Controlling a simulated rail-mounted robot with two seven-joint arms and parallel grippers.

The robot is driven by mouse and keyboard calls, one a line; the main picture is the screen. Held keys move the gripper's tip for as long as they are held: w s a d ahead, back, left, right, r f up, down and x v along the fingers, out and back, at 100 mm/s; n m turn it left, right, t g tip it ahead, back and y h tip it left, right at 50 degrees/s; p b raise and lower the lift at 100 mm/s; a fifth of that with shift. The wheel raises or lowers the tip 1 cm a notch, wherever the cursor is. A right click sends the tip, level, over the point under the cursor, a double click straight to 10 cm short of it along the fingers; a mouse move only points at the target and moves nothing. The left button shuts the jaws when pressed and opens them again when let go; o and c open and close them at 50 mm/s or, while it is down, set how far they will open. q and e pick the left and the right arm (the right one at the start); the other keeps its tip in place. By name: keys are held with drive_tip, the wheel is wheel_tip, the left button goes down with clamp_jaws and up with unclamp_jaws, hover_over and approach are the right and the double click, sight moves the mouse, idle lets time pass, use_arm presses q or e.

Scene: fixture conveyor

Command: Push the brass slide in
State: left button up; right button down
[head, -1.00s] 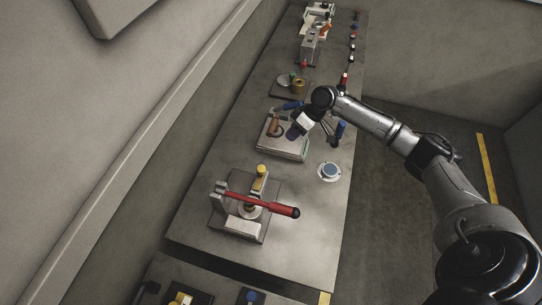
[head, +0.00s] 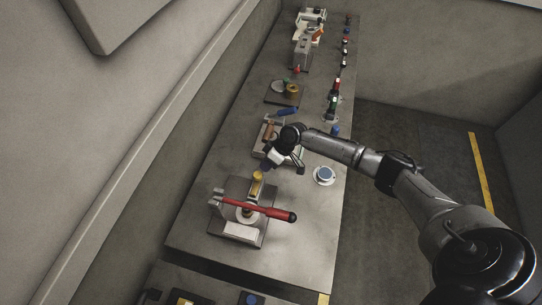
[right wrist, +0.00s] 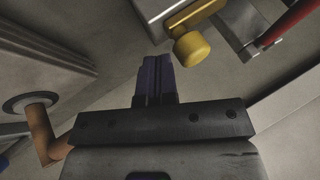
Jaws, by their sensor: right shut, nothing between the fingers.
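The brass slide (head: 257,181) sticks out of the far side of the fixture with the red lever (head: 255,208). In the right wrist view its round brass knob (right wrist: 191,48) and flat bar show at the upper right, coming out of a grey block (right wrist: 172,14). My right gripper (head: 267,168) is just beyond the knob in the head view, apart from it. Its dark purple fingers (right wrist: 155,72) are shut and empty, to the lower left of the knob in the right wrist view. My left gripper is not in view.
A fixture with a brown handle (head: 268,130) stands behind my right gripper, partly hidden by it. A white round dial with a blue top (head: 325,175) is to the right. Bare bench (head: 312,225) lies right of the red lever.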

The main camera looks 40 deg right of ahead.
sight(261, 175)
drive_tip(key=shift+s+a, duration=0.1)
drive_tip(key=shift+a, duration=0.25)
drive_tip(key=shift+a, duration=0.1)
drive_tip(key=a+p, duration=0.1)
drive_tip(key=s+a+p, duration=0.1)
drive_tip(key=shift+s+a+r, duration=0.2)
drive_tip(key=shift+s+a, duration=0.1)
drive_tip(key=shift+s+a+f, duration=0.1)
drive_tip(key=shift+a+f, duration=0.05)
